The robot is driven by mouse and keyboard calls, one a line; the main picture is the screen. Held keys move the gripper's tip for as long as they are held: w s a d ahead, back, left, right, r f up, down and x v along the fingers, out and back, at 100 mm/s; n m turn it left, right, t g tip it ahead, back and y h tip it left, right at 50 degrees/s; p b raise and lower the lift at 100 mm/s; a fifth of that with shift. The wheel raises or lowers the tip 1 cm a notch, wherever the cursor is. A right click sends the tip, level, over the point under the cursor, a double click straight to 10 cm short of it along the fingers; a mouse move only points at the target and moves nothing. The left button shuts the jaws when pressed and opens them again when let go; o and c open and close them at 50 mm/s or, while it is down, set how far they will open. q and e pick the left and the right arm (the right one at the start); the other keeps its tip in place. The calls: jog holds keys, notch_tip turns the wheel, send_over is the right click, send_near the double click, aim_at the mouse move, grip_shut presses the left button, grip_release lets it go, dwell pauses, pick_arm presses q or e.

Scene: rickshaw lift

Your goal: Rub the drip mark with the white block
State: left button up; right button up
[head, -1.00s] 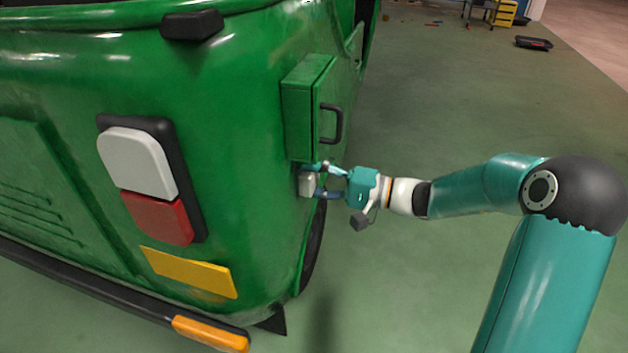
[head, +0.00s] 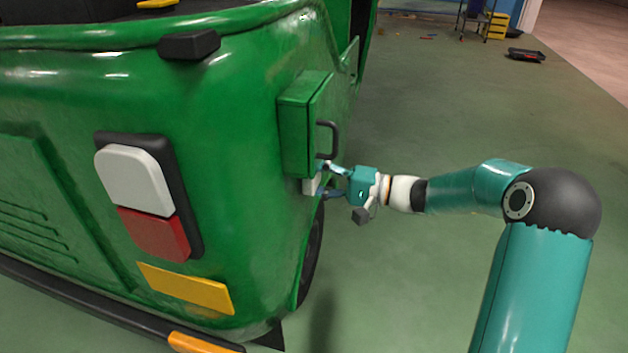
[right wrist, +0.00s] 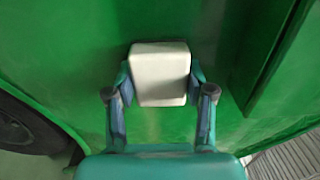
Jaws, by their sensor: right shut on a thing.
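The white block (right wrist: 160,75) is between the fingertips of my right gripper (right wrist: 158,88), which is shut on it. In the right wrist view the block is up against, or very close to, the green body panel (right wrist: 75,50). In the head view the right gripper (head: 328,182) and the block (head: 309,186) are at the side of the green rickshaw (head: 240,120), just below the green side box (head: 297,130). I cannot make out the drip mark; it may be hidden behind the block. My left gripper is not in view.
The side box with its dark handle (head: 330,140) sticks out just above the gripper. A wheel (head: 311,255) is below. The floor (head: 450,120) to the right is clear, with a black tray (head: 526,55) and a shelf stand far back.

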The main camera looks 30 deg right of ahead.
aim_at(318, 179)
jog(key=shift+b+v, duration=0.7)
jog(key=shift+v, duration=2.3)
jog(key=shift+b+v, duration=0.35)
jog(key=shift+v, duration=1.2)
